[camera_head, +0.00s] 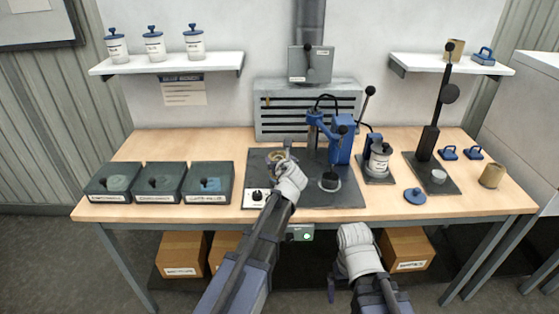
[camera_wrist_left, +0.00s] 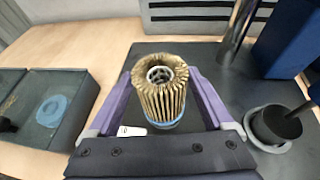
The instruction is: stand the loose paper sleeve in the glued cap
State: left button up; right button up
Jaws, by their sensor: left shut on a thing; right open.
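The tan pleated paper sleeve (camera_wrist_left: 163,88) is upright between the fingers of my left gripper (camera_wrist_left: 168,112), which is shut on it. Its open top and perforated core face the wrist camera. In the head view the sleeve (camera_head: 276,156) shows partly behind my left gripper (camera_head: 287,157), over the left part of the dark mat. A blue rim (camera_wrist_left: 164,125), seemingly the glued cap, shows around the sleeve's lower end. I cannot tell whether the sleeve is seated in it or just above it. My right gripper (camera_head: 340,288) is open and empty, in front of the table.
Three dark bins (camera_head: 158,182) stand at the left, one with blue rings. A lever tool (camera_head: 430,140) and tan tube (camera_head: 491,175) are at the right.

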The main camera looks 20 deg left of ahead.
pick_arm(q)
jog(key=shift+f, duration=0.2)
jog(key=o, duration=1.1)
jog(key=shift+s, duration=0.1)
jog(key=p+v, duration=0.2)
jog(key=v, duration=0.5)
jog(key=shift+s+d+r+p, duration=0.15)
jog(key=shift+s+r+p, duration=0.1)
jog(key=shift+p, duration=0.15)
jog(key=b+x, duration=0.3)
jog(key=x, duration=0.5)
jog(key=shift+d+f, duration=0.1)
jog(key=shift+r, duration=0.35)
